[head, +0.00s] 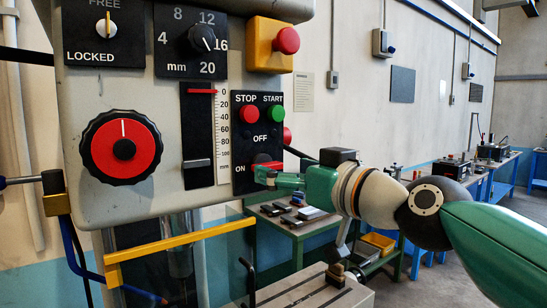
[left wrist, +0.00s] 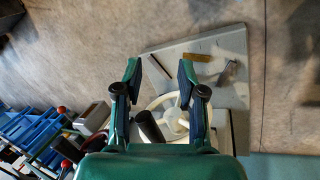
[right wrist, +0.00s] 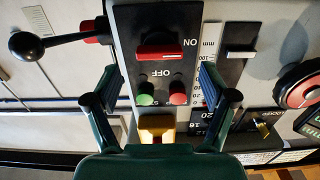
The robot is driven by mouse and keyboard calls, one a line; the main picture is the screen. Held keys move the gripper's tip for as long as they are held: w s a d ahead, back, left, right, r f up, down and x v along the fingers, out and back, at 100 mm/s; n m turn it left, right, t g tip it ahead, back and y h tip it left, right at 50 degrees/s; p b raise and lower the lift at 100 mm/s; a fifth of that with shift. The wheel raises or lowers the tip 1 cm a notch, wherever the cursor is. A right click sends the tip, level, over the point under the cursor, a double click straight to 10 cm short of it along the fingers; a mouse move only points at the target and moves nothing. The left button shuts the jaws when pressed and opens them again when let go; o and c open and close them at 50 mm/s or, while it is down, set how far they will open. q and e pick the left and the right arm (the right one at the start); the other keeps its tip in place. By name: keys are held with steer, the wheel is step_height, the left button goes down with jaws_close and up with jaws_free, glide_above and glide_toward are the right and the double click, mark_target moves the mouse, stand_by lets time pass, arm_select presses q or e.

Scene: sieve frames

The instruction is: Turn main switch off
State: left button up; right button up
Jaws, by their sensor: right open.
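The main switch is a red rotary handle (right wrist: 160,50) on the black panel (right wrist: 180,20), with ON and OFF lettered beside it. In the right wrist view its bar lies level, in line with the ON label. In the head view the red handle (head: 262,159) shows partly above my right gripper (head: 267,176). My right gripper (right wrist: 158,76) is open, its fingers on either side of the panel and short of the handle; I see no contact. My left gripper (left wrist: 160,70) is open and empty, above a pale plate with a white handwheel (left wrist: 172,115).
A green START button (head: 275,112) and a red STOP button (head: 249,113) sit above the switch. A yellow box with a red button (head: 287,40) is higher up. A black ball-ended lever (right wrist: 28,45) stands out beside the panel. A yellow bar (head: 185,241) crosses below the housing.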

mark_target(271, 166)
steer(key=shift+p+x, duration=0.35)
steer(key=shift+x, duration=1.3)
